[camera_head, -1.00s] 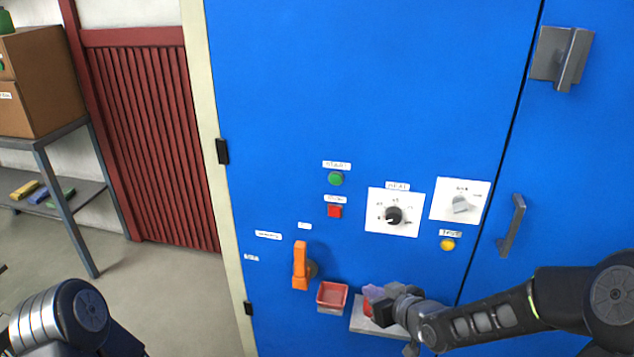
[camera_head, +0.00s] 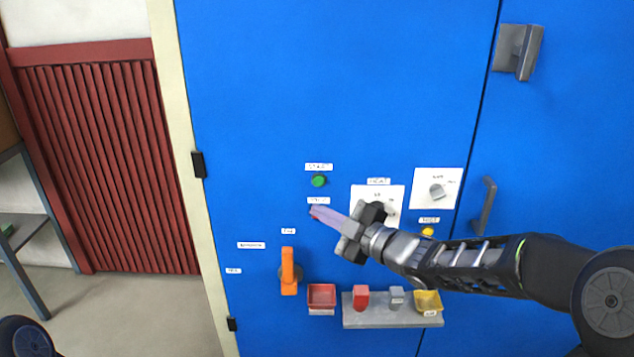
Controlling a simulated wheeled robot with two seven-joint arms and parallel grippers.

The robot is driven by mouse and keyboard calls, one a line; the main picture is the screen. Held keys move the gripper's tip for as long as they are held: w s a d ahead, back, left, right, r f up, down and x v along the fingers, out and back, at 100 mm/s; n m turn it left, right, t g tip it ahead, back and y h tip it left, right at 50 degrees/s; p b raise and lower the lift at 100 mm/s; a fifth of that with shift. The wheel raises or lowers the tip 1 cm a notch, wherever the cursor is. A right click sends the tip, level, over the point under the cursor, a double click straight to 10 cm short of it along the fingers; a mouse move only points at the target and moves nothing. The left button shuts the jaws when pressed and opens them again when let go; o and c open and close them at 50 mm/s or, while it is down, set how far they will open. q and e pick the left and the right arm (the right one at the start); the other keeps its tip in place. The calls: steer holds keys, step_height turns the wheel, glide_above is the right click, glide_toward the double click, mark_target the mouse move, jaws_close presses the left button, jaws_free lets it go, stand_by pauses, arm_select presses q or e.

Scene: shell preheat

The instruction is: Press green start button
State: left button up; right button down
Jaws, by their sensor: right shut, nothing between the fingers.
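The green start button (camera_head: 319,181) is a round button on the blue cabinet front, under a small white label. The red button just below it is mostly hidden by my right gripper. My right gripper (camera_head: 316,213) is shut and empty, its pale purple fingers pointing up and left. Its fingertips are a little below the green button, apart from it in the picture; their distance from the panel is hard to tell. My left gripper is out of view; only a dark part of my left arm shows at the bottom left.
An orange handle (camera_head: 288,272) and a red tray (camera_head: 321,297) are lower on the cabinet. A grey shelf (camera_head: 385,319) holds a red block, a grey block and a yellow tray (camera_head: 428,301). The cabinet above the buttons is clear.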

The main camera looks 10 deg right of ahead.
mark_target(319, 180)
steer(key=w+d+p, duration=0.2)
steer(key=w+p, duration=0.1)
steer(key=w, duration=0.5)
steer(key=shift+w, duration=0.3)
steer(key=shift+w+d, duration=0.1)
steer(key=shift+d, duration=0.05)
stand_by(1.9)
steer(key=shift+w, duration=0.3)
steer(key=shift+w+d+p, duration=0.2)
steer(key=shift+w+p, duration=0.1)
steer(key=shift+w, duration=0.1)
stand_by(0.6)
steer(key=shift+s, duration=0.1)
steer(key=shift+s+a+b, duration=0.25)
steer(key=shift+s+b, duration=0.3)
steer(key=shift+s, duration=0.2)
